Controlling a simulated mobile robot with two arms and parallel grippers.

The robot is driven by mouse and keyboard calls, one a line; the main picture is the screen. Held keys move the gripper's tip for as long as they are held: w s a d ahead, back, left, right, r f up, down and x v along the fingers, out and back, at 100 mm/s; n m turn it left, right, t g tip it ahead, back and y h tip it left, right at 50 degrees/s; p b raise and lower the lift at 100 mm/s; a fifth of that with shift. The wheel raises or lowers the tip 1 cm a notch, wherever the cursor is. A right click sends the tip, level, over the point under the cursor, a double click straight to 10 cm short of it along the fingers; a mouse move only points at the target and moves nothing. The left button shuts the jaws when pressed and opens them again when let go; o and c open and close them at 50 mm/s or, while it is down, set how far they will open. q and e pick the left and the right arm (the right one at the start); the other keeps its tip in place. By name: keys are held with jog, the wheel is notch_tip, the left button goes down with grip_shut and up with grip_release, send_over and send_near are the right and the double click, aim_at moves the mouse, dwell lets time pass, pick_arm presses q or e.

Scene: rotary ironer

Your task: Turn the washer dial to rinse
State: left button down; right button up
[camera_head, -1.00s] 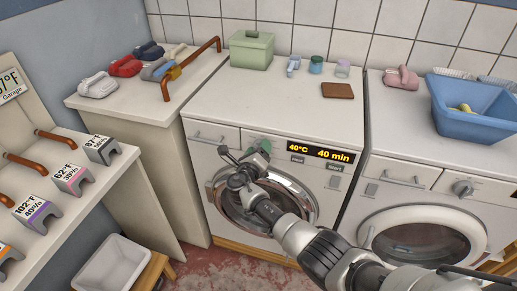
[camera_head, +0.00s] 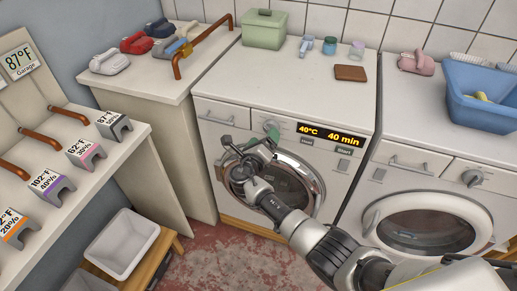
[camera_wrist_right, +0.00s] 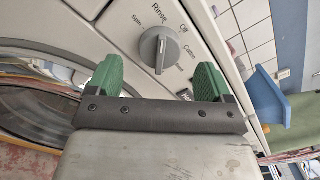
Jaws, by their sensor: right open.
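The washer (camera_head: 285,75) is the middle white machine, its lit display (camera_head: 330,135) reading 40°C and 40 min. Its grey round dial (camera_wrist_right: 159,48) shows in the right wrist view, with Rinse, Off, Cotton and Spin printed around it. The dial's grip bar lies roughly up and down in that view; I cannot tell which end is the pointer. My right gripper (camera_wrist_right: 160,79) is open, its two green fingertips apart on either side below the dial, with nothing between them. In the head view my right gripper (camera_head: 249,143) is at the washer's front panel and hides the dial. My left gripper is out of view.
The round glass door (camera_head: 310,185) lies just below my right gripper. A second machine (camera_head: 425,215) with its own knob (camera_head: 472,178) stands right. A white bin (camera_head: 123,243) sits low at left.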

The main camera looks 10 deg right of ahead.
jog(key=v, duration=0.6)
jog(key=shift+s, duration=0.2)
jog(key=shift+a, duration=0.15)
